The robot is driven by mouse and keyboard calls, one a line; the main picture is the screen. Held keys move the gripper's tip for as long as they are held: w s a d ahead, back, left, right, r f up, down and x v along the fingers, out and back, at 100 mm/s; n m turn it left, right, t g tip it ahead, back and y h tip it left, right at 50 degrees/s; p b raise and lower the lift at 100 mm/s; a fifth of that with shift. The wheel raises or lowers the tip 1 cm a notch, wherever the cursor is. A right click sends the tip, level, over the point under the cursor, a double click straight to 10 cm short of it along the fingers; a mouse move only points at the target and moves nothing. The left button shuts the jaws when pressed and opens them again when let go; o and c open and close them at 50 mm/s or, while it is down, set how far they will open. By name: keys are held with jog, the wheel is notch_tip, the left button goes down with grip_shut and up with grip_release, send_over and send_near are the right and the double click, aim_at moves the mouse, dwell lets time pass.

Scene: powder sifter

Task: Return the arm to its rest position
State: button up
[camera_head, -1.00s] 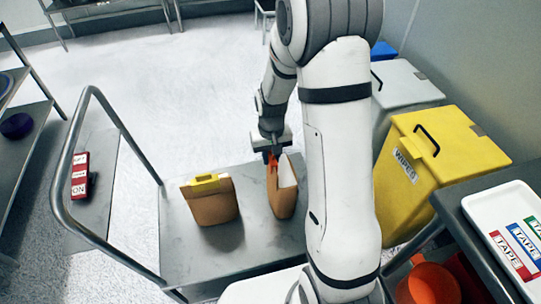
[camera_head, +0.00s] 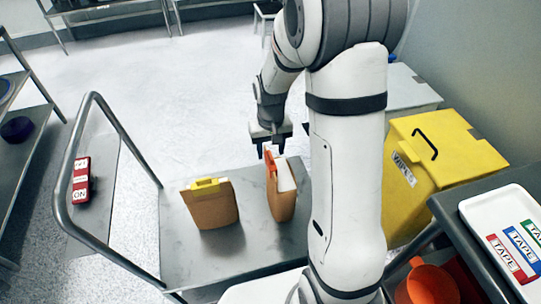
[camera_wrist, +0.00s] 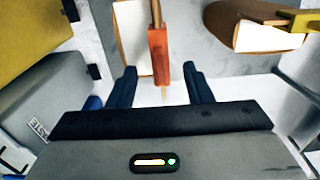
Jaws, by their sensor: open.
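My gripper (camera_head: 271,150) is open and empty in the head view, just above a brown container with an orange clip (camera_head: 282,197) on the cart. In the wrist view my gripper's two dark fingers (camera_wrist: 160,88) stand apart. The orange clip (camera_wrist: 159,62) shows between and beyond them, and I cannot tell how near it is. My white arm reaches up through the middle of the head view and bends down to the gripper.
A second brown container with a yellow clip (camera_head: 211,204) stands left on the metal cart (camera_head: 190,262). A yellow bin (camera_head: 408,205) is at right, beside a table with a white tray (camera_head: 480,212). A red-and-white switch (camera_head: 81,180) lies left.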

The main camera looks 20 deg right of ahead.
jog(key=shift+r, duration=1.4)
jog(key=s+r+t+p, duration=0.1)
jog(key=s+r+p, duration=0.5)
jog(key=s+r, duration=0.3)
jog(key=s+r+t+p, duration=0.1)
jog(key=s+r+p, duration=0.4)
jog(key=s+r, duration=0.4)
notch_tip(320, 180, up, 6)
jog(key=shift+s+r+t+p, duration=0.2)
jog(key=shift+s+t+p, duration=0.1)
jog(key=shift+s+p, duration=0.05)
